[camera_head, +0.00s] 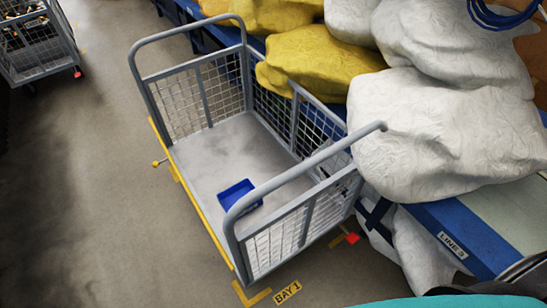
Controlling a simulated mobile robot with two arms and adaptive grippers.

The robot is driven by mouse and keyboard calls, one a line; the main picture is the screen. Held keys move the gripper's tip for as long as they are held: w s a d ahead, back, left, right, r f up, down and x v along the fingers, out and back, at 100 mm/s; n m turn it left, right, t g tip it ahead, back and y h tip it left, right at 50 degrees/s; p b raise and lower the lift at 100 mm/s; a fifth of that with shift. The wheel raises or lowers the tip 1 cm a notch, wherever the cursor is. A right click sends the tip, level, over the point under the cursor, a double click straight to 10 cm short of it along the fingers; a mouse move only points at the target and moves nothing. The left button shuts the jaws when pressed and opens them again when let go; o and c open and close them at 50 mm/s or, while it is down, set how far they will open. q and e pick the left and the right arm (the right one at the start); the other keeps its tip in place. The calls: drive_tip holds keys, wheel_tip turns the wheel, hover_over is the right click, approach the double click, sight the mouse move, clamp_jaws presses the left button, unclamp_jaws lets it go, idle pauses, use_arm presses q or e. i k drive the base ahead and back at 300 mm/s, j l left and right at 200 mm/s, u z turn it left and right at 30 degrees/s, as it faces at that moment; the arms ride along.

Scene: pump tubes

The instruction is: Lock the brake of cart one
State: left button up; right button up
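A grey wire-mesh cart (222,146) stands in the middle of the view, beside a floor label reading BAY 1 (287,292). A small red tab (352,238) shows low at its right corner, near the floor. A small yellow part (158,163) sticks out low at its left side. I cannot tell which of these is the brake, or whether it is locked. The wheels are mostly hidden. Neither of my grippers is in view.
A blue bin (238,196) lies in the cart. Large white sacks (440,135) and yellow sacks (318,62) crowd the right side, by a blue bench edge marked LINE 3 (452,246). Another cart (36,45) stands far left. The floor at left is clear.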

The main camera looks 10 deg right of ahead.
sight(351, 238)
drive_tip(key=z, duration=1.5)
